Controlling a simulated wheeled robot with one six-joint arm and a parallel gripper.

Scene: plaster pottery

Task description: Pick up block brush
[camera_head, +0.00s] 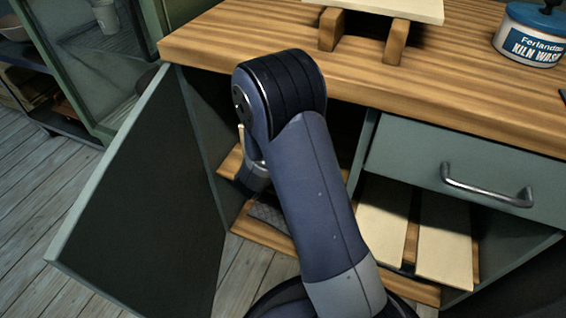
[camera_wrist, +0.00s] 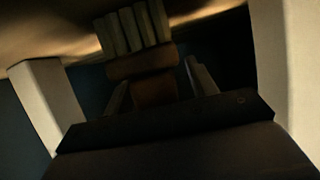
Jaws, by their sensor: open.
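The block brush (camera_wrist: 142,66) appears in the wrist view, in dim light, as a brown wooden block with several pale upright bristle strips at its top end. My gripper (camera_wrist: 157,74) is open, with one finger on each side of the brush's lower wooden part. Gaps show beside the fingers, but I cannot tell whether either touches it. The near end of the brush is hidden behind my gripper's dark body. In the head view my arm reaches into the open cabinet and hides the gripper and the brush.
Pale uprights stand at the left (camera_wrist: 45,100) and right in the wrist view. The cabinet door (camera_head: 150,200) stands open at left. The wooden counter (camera_head: 430,95) overhangs the cabinet. A drawer (camera_head: 420,160) and pale boards (camera_head: 445,245) are at right; a kiln wash tub (camera_head: 530,40) stands on top.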

